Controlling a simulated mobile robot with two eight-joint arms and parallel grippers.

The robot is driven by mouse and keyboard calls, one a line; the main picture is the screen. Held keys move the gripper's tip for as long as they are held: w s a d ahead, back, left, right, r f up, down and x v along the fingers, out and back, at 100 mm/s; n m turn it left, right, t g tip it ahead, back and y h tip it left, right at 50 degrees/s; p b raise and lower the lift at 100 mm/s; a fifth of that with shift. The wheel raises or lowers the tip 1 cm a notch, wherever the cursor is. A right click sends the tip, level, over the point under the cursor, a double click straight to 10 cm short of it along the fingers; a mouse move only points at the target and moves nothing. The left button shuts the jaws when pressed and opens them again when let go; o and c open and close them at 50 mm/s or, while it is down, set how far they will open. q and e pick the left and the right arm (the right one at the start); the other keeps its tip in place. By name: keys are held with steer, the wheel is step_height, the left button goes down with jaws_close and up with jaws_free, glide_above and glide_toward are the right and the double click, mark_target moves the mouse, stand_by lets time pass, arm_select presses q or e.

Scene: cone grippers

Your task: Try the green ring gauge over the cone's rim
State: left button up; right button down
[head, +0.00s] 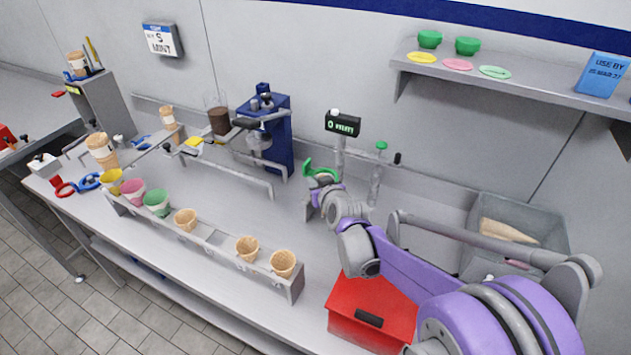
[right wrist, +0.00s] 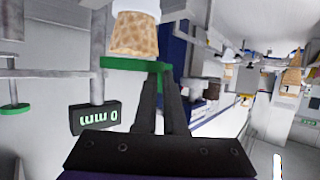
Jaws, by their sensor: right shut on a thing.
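My right gripper (head: 325,186) is shut on the green ring gauge (head: 321,172) near the display post. In the right wrist view, which is upside down, the dark fingers (right wrist: 161,75) grip the ring's edge (right wrist: 122,63). A wafer cone (right wrist: 135,36) with a white piece (right wrist: 137,5) at its narrow end shows right beside the ring. The ring lies level with the cone's rim; whether it is around the rim or just above it, I cannot tell. The head view does not clearly show this cone. My left gripper is not in view.
A blue machine (head: 268,130) stands to the left. A cone rack (head: 222,255) runs along the front. A red box (head: 372,310) sits below my arm.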

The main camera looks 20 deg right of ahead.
steer(key=shift+f, duration=0.5)
stand_by(6.0)
steer(key=c, duration=0.9)
jaws_free()
steer(key=shift+r, duration=0.1)
steer(key=v, duration=1)
steer(key=shift+s+r, duration=0.1)
steer(key=shift+s, duration=0.25)
